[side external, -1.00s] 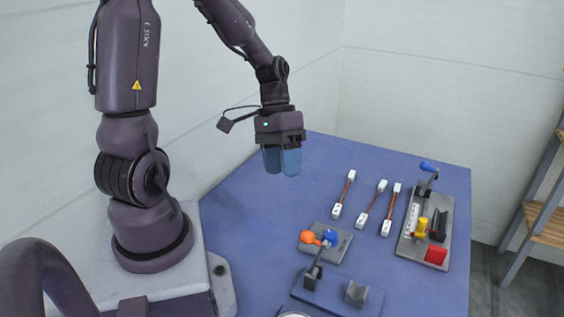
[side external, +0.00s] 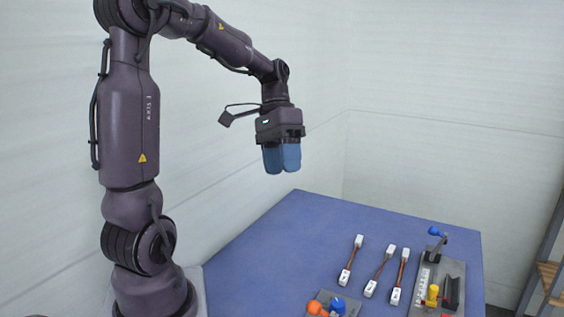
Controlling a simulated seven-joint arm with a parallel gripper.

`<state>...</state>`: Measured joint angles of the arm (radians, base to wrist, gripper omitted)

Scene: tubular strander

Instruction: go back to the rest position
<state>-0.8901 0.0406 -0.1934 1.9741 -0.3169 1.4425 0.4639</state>
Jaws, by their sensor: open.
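My gripper (side external: 282,158) hangs pointing down in the air, well above the back left of the blue table (side external: 300,225). Its two blue fingers hold nothing that I can see, and nothing is near them. The fingers overlap in this view, so the gap between them hardly shows.
Several red-brown rods with white end blocks (side external: 378,272) lie on the table. To their right is a grey plate (side external: 453,270) with a blue-knobbed lever and yellow part. An orange and blue knobbed fixture (side external: 320,307) is cut off below. The table's back left is clear.

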